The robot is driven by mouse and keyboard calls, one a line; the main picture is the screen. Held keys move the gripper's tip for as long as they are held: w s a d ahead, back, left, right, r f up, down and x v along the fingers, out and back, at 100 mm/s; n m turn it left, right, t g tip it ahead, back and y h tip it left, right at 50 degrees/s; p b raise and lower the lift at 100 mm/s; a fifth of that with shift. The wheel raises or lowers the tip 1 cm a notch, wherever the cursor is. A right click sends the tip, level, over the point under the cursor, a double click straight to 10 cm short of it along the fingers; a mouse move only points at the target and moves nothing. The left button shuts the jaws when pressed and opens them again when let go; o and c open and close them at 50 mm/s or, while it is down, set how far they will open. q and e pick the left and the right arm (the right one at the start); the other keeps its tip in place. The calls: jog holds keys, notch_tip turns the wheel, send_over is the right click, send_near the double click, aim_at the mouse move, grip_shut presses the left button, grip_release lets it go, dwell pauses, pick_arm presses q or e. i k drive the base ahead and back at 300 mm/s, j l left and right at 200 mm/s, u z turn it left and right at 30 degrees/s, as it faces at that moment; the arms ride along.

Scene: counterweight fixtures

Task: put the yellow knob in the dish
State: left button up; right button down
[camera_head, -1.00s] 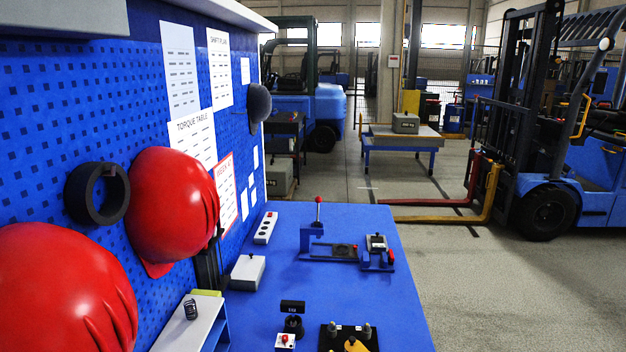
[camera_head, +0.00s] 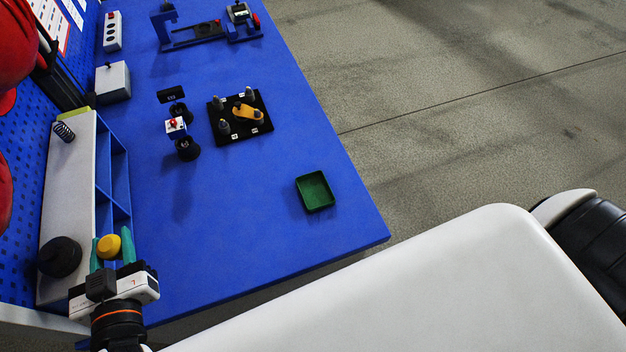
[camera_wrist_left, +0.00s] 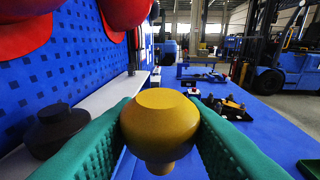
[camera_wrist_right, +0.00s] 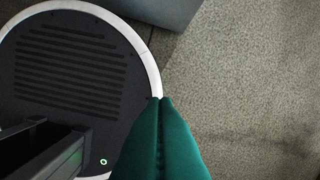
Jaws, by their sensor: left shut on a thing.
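The yellow knob (camera_head: 109,246) is held between the green fingers of my left gripper (camera_head: 112,248), by the shelf at the near left of the bench. In the left wrist view the knob (camera_wrist_left: 160,125) fills the space between the two fingers, its wide head up and a narrow stem below. The dish is a small green square tray (camera_head: 315,191) near the bench's right edge; the part of it I see inside is empty. My right gripper (camera_wrist_right: 160,100) shows only in the right wrist view, its green fingers together with nothing between them, above the floor.
A black round knob (camera_head: 60,257) and a spring (camera_head: 64,131) stand on the white shelf top (camera_head: 66,190). A black plate with pegs and a yellow lever (camera_head: 240,118) and small black fixtures (camera_head: 187,148) lie farther back. Bare blue bench (camera_head: 230,230) lies between knob and dish.

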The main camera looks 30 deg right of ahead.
aim_at(319, 201)
jog(key=k+z, duration=0.25)
jog(key=z, duration=0.15)
jog(key=k+z, duration=0.25)
jog(key=z, duration=0.65)
